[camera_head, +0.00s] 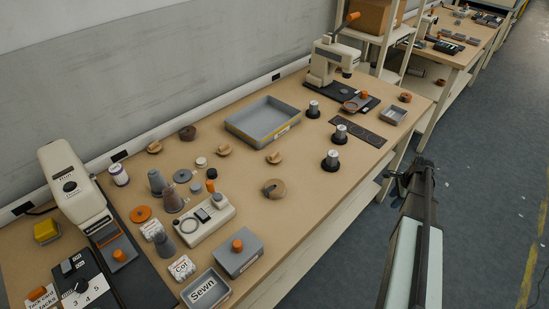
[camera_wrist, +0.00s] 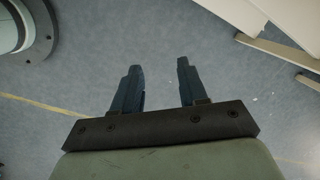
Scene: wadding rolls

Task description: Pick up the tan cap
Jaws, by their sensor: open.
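Several small tan pieces lie on the workbench in the head view. Three look like caps with a raised top: one at the back left (camera_head: 154,147), one left of the grey tray (camera_head: 223,149), and one in front of that tray (camera_head: 273,157). A larger, browner round piece (camera_head: 274,188) with a notch lies nearer the front edge. I cannot tell for certain which is the tan cap. My gripper (camera_head: 393,180) is off the bench's right front side, over the floor, apart from all of them. In the wrist view its fingers (camera_wrist: 160,75) are spread and empty, with only floor beyond.
A grey tray (camera_head: 237,122) stands at mid-bench. Black-based posts (camera_head: 331,159) stand right of it. A cream device (camera_head: 204,219), grey cones (camera_head: 156,182) and the "Sewn" bin (camera_head: 188,288) crowd the left. The bench top (camera_head: 310,205) near the front edge is clear.

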